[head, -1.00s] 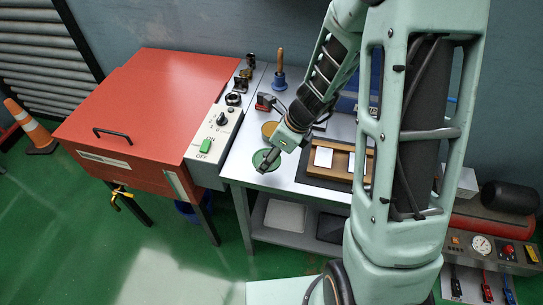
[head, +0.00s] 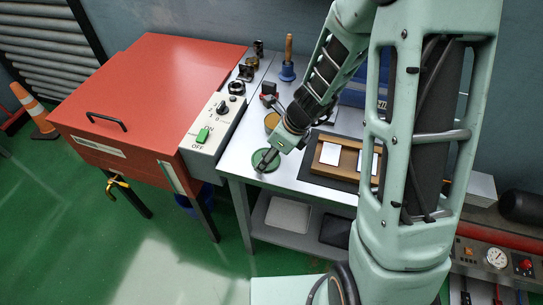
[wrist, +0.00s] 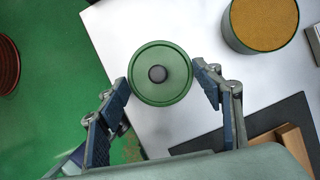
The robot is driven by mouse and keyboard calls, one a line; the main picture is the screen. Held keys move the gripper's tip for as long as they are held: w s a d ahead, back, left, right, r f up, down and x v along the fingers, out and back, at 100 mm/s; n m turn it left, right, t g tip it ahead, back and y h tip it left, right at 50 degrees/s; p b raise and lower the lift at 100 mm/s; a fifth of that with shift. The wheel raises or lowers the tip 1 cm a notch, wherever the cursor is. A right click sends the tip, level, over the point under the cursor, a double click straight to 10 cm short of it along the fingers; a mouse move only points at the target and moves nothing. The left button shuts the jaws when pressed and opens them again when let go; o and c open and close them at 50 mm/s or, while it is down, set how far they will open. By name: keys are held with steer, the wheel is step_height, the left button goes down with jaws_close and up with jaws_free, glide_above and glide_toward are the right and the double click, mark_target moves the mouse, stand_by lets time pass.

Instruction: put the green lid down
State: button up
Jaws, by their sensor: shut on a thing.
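The green lid (wrist: 160,73) is round with a raised rim and a dark knob at its centre. My gripper (wrist: 161,78) is shut on it, one finger at each side of the rim. In the head view the lid (head: 257,156) is over the front left part of the grey table (head: 236,160), with my gripper (head: 266,160) above it, partly covering it. I cannot tell whether its underside touches the table. A round can with tan contents (wrist: 262,24) stands apart from the lid, behind it in the head view.
A dark mat (head: 313,172) with a wooden tray (head: 345,161) lies right of the lid. A red oven-like box (head: 150,90) with a control panel (head: 205,132) stands left. A blue-based, wooden-handled tool (head: 288,70) stands behind. White tabletop around the lid is bare.

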steer(key=shift+f, duration=0.2)
steer(key=o, duration=0.9)
steer(key=shift+r, duration=0.1)
steer(key=shift+o, duration=0.2)
steer(key=shift+r, duration=0.3)
steer(key=p+v, duration=0.3)
steer(key=v, duration=0.8)
steer(key=shift+s+d+r+p, duration=0.15)
steer(key=shift+s+r+p, duration=0.05)
steer(key=shift+r+p, duration=0.15)
